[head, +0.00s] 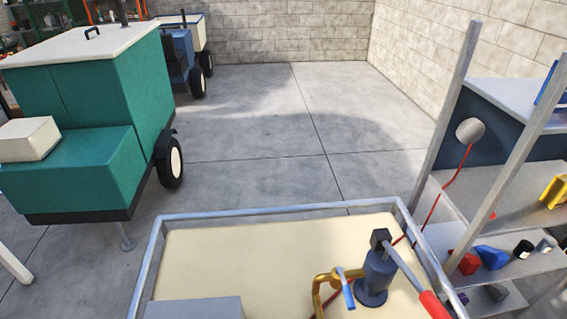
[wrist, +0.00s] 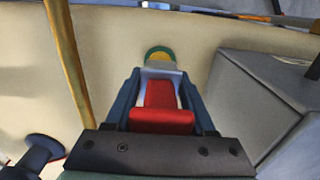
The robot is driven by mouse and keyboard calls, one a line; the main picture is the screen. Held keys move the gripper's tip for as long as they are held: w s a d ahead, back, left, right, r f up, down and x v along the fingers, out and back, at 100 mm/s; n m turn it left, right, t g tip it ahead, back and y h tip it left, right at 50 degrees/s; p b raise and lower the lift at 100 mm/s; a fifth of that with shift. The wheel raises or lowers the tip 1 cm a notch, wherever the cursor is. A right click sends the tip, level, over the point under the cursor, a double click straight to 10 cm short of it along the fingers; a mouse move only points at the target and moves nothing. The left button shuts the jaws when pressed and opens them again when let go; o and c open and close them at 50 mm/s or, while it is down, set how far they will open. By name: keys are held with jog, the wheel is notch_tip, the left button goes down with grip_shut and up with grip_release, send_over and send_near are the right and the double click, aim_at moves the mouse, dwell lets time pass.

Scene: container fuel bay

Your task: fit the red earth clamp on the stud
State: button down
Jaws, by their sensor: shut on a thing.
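My gripper (wrist: 162,100) is shut on the red earth clamp (wrist: 162,118), which lies between its two dark fingers in the wrist view. The clamp's grey front end points away from me, towards a round green and yellow mark (wrist: 158,52) on the cream surface. The grey end overlaps the near edge of that mark in the picture; I cannot tell if they touch. The stud itself cannot be made out and may be hidden behind the clamp. In the head view my gripper and the clamp do not show.
A grey box (wrist: 262,95) stands right of the gripper, a brass pipe (wrist: 66,60) left. The cream tray (head: 155,255) also bears a hand pump (head: 376,270) with a red-tipped lever. A red cable (head: 440,200) runs from a reel on the right-hand shelf unit (head: 455,95).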

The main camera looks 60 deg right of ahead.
jog(key=shift+f, duration=0.15)
dwell(0.3)
jog(key=shift+f+b, duration=0.55)
jog(key=shift+f, duration=0.05)
jog(key=shift+f+b, duration=0.3)
jog(key=shift+f, duration=0.45)
dwell(0.6)
jog(key=shift+c, duration=0.8)
grip_release()
jog(key=shift+r, duration=0.1)
notch_tip(320, 180, up, 13)
jog(key=shift+f, duration=0.1)
dwell(0.4)
